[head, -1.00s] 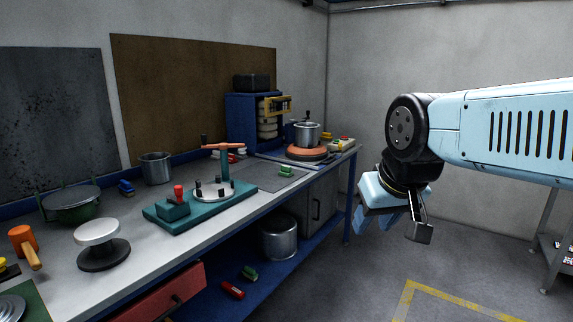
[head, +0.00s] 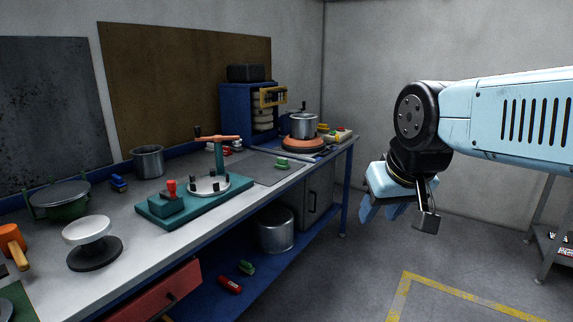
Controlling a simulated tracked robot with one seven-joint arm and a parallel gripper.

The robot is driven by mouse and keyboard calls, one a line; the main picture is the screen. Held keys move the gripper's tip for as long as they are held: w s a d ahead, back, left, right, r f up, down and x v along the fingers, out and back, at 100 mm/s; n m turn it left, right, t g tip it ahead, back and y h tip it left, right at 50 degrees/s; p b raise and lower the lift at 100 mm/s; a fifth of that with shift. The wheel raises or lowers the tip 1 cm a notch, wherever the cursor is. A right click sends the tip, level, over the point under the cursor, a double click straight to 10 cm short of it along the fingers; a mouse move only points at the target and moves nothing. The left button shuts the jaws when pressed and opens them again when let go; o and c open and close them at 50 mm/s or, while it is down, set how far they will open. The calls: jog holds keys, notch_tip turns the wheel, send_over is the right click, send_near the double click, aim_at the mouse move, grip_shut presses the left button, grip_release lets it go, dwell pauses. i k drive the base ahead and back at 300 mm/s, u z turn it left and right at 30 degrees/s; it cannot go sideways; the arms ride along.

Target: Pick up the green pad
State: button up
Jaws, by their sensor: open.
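A small green pad (head: 282,163) lies on the grey mat (head: 262,172) towards the far part of the bench.
A teal fixture (head: 165,211) with a lever stands in mid-bench. A pot (head: 303,125) sits on an orange disc near the far end. A metal drum (head: 276,230) and a red piece (head: 230,285) are on the lower shelf.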

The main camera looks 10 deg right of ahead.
aim_at(282, 163)
jog(key=z, duration=0.3)
jog(key=i, duration=2.05)
jog(key=u, duration=0.65)
jog(key=k, duration=0.75)
jog(key=u, duration=0.15)
jog(key=i, duration=0.8)
jog(key=z, duration=0.1)
